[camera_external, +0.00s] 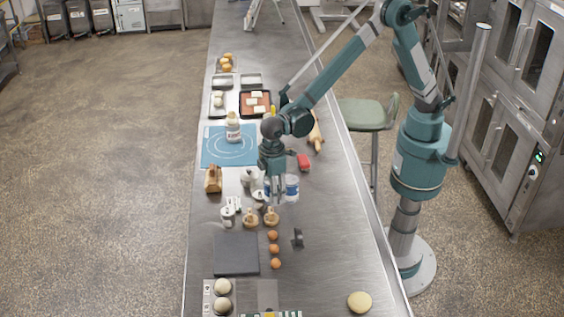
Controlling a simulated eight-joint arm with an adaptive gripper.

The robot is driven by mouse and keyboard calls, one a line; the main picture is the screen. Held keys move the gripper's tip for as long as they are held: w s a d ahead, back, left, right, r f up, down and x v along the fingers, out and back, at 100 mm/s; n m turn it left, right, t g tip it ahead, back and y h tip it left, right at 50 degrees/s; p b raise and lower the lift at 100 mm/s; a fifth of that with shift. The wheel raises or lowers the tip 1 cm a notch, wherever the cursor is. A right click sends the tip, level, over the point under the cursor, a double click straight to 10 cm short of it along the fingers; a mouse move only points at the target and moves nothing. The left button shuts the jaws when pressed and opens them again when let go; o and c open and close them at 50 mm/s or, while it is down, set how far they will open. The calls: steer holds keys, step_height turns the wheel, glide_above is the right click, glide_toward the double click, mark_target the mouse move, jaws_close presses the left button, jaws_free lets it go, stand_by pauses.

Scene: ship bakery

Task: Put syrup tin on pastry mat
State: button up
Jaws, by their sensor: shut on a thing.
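The blue pastry mat (214,157) lies flat on the steel counter, with pale ring markings. My gripper hides part of the tin, and I cannot tell whether the tin touches the counter.
White containers (249,179) and wooden-looking items (250,217) crowd the gripper's left and near side. A brown block (213,179) stands just before the mat. A red item (303,161) lies right of it. The mat's near part is bare.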

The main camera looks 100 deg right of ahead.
steer(key=w+d+m, duration=0.3)
steer(key=w+d, duration=0.4)
steer(key=d, duration=0.7)
steer(key=w+d+m+p, duration=0.1)
steer(key=w+d+m, duration=0.2)
steer(key=w+d, duration=0.4)
steer(key=w+d+m, duration=0.3)
steer(key=w+d, duration=0.5)
steer(key=d, duration=1.4)
steer(key=shift+d, duration=0.3)
steer(key=shift+f+p, duration=0.5)
steer(key=shift+f, duration=2.65)
steer(key=shift+f, duration=1.85)
steer(key=shift+f, duration=0.15)
